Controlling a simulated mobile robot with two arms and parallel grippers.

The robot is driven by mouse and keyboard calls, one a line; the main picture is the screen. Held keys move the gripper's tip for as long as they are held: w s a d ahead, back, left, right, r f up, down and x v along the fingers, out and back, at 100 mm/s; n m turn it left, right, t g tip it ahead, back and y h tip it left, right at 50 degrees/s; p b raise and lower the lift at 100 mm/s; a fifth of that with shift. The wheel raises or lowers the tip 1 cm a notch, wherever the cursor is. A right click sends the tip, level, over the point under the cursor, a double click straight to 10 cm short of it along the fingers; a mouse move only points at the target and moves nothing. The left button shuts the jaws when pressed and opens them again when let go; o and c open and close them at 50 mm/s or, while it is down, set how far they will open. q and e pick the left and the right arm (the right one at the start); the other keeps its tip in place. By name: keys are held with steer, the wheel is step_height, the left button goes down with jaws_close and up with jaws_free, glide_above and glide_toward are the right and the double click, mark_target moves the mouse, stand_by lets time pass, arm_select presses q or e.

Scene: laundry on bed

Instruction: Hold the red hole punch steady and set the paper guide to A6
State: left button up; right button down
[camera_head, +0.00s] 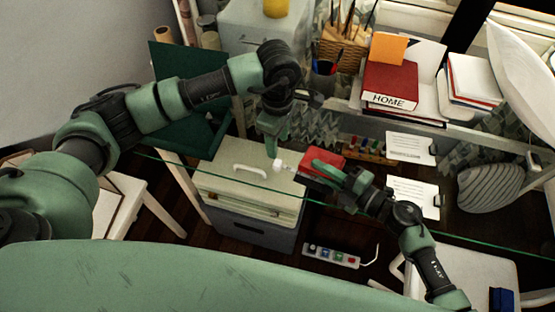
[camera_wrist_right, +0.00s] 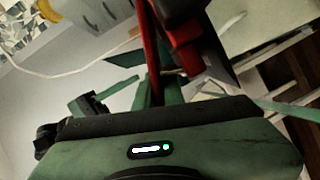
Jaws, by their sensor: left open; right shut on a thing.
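The red hole punch (camera_head: 325,161) is on the glass desk near the middle of the head view. My right gripper (camera_head: 320,169) is shut on it from the right, and its fingers cover part of it. In the right wrist view the red punch body (camera_wrist_right: 152,55) rises between the fingers, beside a dark part. A pale rod with a white knob (camera_head: 280,165), seemingly the paper guide, sticks out from the punch's left. My left gripper (camera_head: 271,147) is open and points down just above the knob, apart from it as far as I can see. The guide's size marks are too small to read.
Behind stand a pen cup (camera_head: 324,75), a red book marked HOME (camera_head: 389,85) and white cards (camera_head: 411,148). Through the glass I see a drawer cabinet (camera_head: 248,190) and a power strip (camera_head: 331,256) below. The glass left of the knob looks clear.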

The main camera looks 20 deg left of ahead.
mark_target(278, 163)
arm_select(q)
step_height(278, 163, down, 10)
steer(key=shift+r, duration=0.15)
steer(key=shift+c, duration=0.3)
jaws_close()
steer(key=shift+r, duration=0.1)
stand_by(1.2)
